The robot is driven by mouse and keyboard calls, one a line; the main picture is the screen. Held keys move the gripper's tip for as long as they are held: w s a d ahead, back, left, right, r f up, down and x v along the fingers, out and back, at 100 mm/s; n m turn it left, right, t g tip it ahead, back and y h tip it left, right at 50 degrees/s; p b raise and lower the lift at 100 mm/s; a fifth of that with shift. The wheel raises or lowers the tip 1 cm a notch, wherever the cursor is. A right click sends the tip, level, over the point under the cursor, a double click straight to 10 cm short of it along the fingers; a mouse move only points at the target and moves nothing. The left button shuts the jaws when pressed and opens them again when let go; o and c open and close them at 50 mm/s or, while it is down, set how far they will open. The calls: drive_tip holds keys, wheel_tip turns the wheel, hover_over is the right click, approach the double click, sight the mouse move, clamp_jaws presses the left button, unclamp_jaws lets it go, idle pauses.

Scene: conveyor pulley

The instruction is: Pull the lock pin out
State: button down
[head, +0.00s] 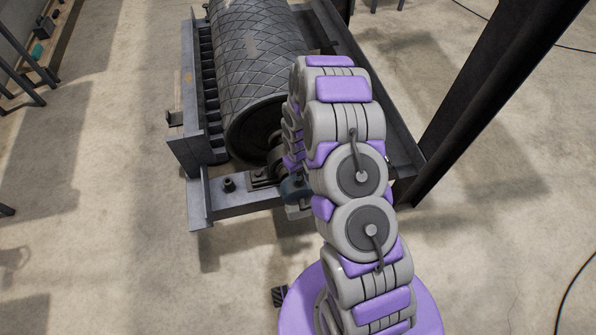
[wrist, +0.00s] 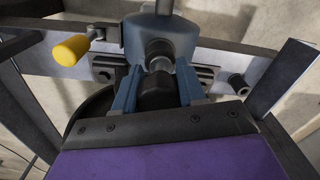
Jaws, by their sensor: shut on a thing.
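In the wrist view, my gripper (wrist: 159,70) has its two blue-grey fingers closed on either side of a dark round piece, which I take to be the lock pin (wrist: 157,92). The pin lines up with a round socket in a blue-grey housing (wrist: 138,35) just beyond the fingertips. I cannot tell how deep the pin sits. In the head view, the housing shows as a small blue-grey part (head: 294,187) by the frame's near end. My arm hides most of the gripper and the pin there.
A yellow knob (wrist: 70,49) sticks out left of the housing. The ridged conveyor pulley (head: 255,55) lies in a grey steel frame (head: 225,202). A dark post (head: 490,95) stands right of my arm. The concrete floor on the left is largely clear.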

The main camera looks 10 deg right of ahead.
drive_tip(key=shift+r, duration=0.5)
drive_tip(key=shift+r+p, duration=1.95)
drive_tip(key=shift+r, duration=3)
